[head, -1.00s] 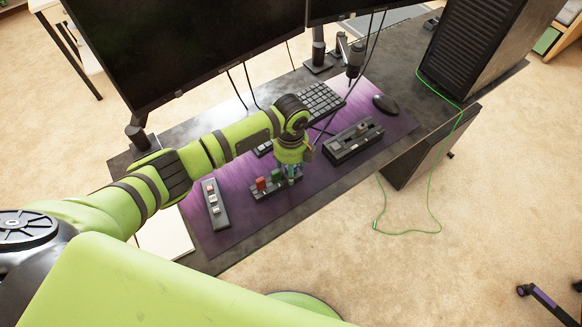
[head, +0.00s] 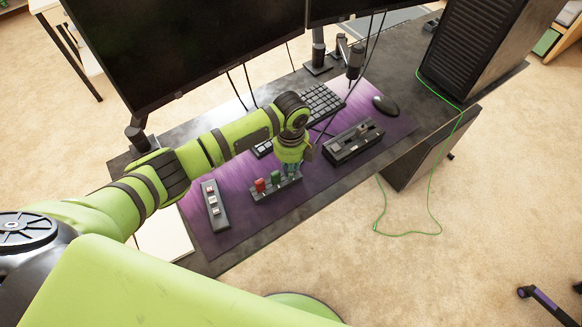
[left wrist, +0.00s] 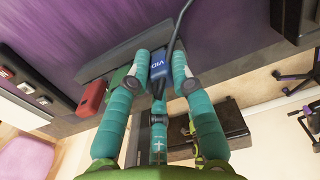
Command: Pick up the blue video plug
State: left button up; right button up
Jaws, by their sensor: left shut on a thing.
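The blue video plug (left wrist: 158,65), lettered "VID", is between the teal fingers of my left gripper (left wrist: 159,70) in the left wrist view. The gripper is shut on it, and a dark cable runs from it. In the head view my left gripper (head: 292,168) points down at the right end of a dark plug holder (head: 262,194). There its fingers largely hide the blue plug. I cannot tell whether the plug is clear of the holder. My right gripper is not in view.
A red plug (head: 260,185) and a green plug (head: 275,177) stand in the holder beside the gripper. A grey strip (head: 211,222) lies left, a dark dock (head: 352,146) right. The keyboard (head: 322,100) and monitor (head: 190,45) are behind. The purple mat (head: 235,232) has free room in front.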

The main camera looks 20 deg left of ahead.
pick_arm(q)
notch_tip(320, 180, up, 3)
jog(key=shift+w, duration=0.1)
jog(key=s+a+r+p, duration=0.3)
jog(key=s+a+r, duration=0.1)
jog(key=a+r, duration=0.7)
jog(key=shift+s+r+p, duration=0.2)
jog(key=shift+r+p, duration=0.1)
dwell(0.8)
jog(key=shift+w+d, duration=0.1)
jog(key=shift+d, duration=0.05)
dwell(1.4)
